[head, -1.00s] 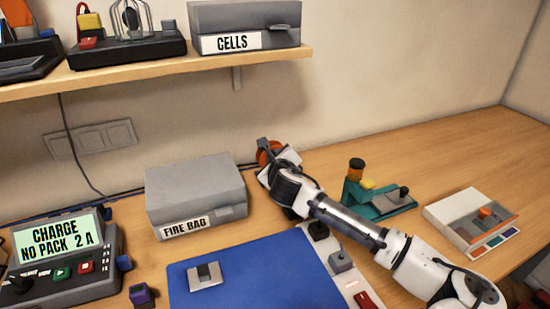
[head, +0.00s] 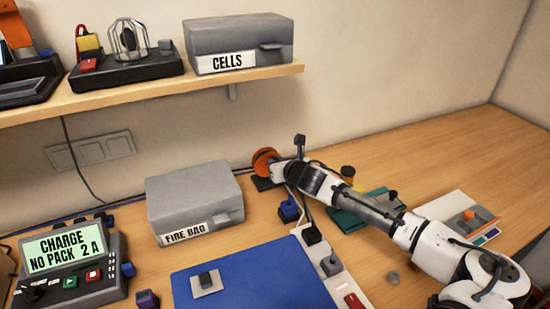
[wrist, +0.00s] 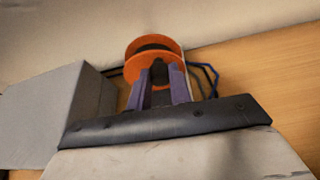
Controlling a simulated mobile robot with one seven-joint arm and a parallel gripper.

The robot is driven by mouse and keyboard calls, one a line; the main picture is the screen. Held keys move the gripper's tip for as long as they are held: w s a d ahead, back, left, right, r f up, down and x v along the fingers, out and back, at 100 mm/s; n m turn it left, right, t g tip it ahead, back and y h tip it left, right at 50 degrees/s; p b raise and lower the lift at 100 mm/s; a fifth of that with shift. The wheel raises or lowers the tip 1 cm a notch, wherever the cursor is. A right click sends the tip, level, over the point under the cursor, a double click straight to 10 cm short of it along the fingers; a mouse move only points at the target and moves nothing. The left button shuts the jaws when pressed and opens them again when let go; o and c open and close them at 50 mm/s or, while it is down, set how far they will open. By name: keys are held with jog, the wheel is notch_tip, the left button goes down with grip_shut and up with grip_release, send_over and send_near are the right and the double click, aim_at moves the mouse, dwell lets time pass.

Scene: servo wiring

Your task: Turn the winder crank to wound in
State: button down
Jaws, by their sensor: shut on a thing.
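The winder is an orange reel (head: 265,160) on a dark base, near the wall at the back of the bench. It also shows in the wrist view as an orange reel (wrist: 146,60) with a dark core. My gripper (head: 281,168) is at the right side of the reel. In the wrist view, my gripper's two purple-grey fingers (wrist: 161,82) are shut on the dark crank handle (wrist: 159,70) in front of the reel. The fingers and wrist hide most of the crank, so its exact angle cannot be told.
The grey FIRE BAG box (head: 195,200) stands left of the winder. A blue plug-like block (head: 289,210) and a power strip (head: 330,262) are below my wrist. A teal stand (head: 350,215) is partly behind my arm. A blue mat (head: 250,275) lies in front.

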jog(key=m+y, duration=0.1)
jog(key=m, duration=0.1)
jog(key=d+f+m+y, duration=0.1)
jog(key=m, duration=0.1)
jog(key=m+y, duration=0.1)
jog(key=y, duration=0.1)
jog(key=shift+w+d+f+m+g, duration=0.3)
jog(key=shift+w+d+f+m, duration=0.05)
jog(key=shift+d+f+m, duration=0.05)
dwell(0.3)
jog(key=c, duration=1.3)
grip_release()
jog(key=shift+r, duration=0.1)
notch_tip(320, 180, up, 20)
jog(key=b, duration=0.4)
